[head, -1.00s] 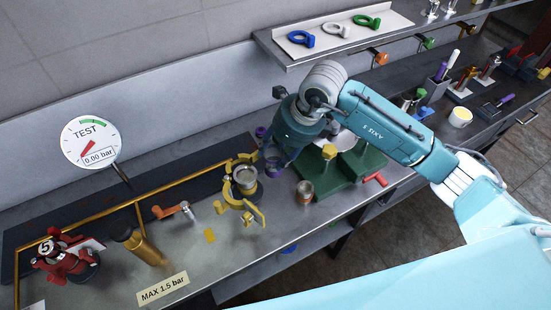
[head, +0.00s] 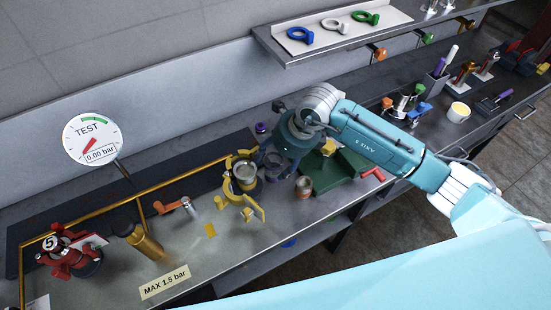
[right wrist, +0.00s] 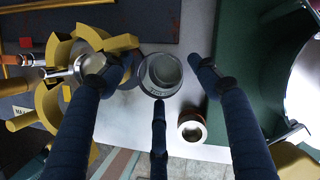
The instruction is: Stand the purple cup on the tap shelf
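A small round cup (right wrist: 160,74) lies under the right wrist camera; its rim looks grey, and I take it for the purple cup. In the head view it (head: 274,162) is partly hidden by my right gripper (head: 283,162). In the right wrist view the spread fingers of that gripper (right wrist: 158,85) are apart, with the cup between and below their tips. I cannot tell whether any finger touches it. The tap shelf (head: 290,55) is the raised shelf at the back, with coloured taps along its front edge. My left gripper is not in view.
A yellow clamp (head: 254,208) with a metal cup stands close left of the cup. A brown-grey cup (head: 304,187) and a green stand (head: 345,172) are close right. Blue, white and green rings (head: 333,24) lie on the shelf's white board. The shelf's left end has little free room.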

